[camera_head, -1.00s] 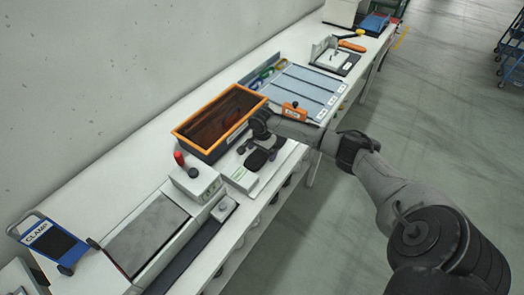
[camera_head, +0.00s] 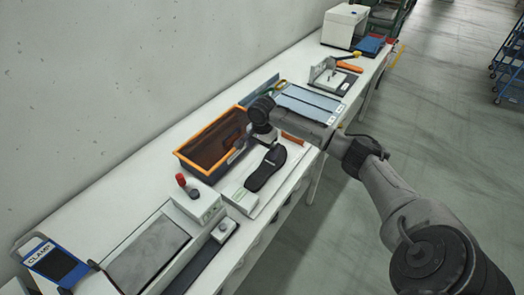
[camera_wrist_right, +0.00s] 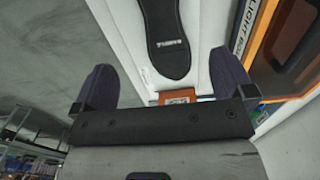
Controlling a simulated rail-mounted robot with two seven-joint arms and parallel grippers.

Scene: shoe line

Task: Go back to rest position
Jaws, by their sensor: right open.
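My right gripper (camera_head: 258,138) is over the bench, beside the orange-rimmed box and behind the black shoe sole (camera_head: 266,168). The sole lies flat on a light plate (camera_head: 283,182) on the bench. In the right wrist view the two dark fingers of the gripper (camera_wrist_right: 165,80) are spread wide with nothing between them. The sole (camera_wrist_right: 163,35) shows beyond them, apart from the fingers, with a small label on it. My left gripper is not in view.
The orange-rimmed box (camera_head: 179,154) stands left of my right gripper. A grey tray (camera_head: 312,103) lies behind it. A white unit with a red knob (camera_head: 181,179) and a blue CLAMP holder (camera_head: 72,270) are nearer.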

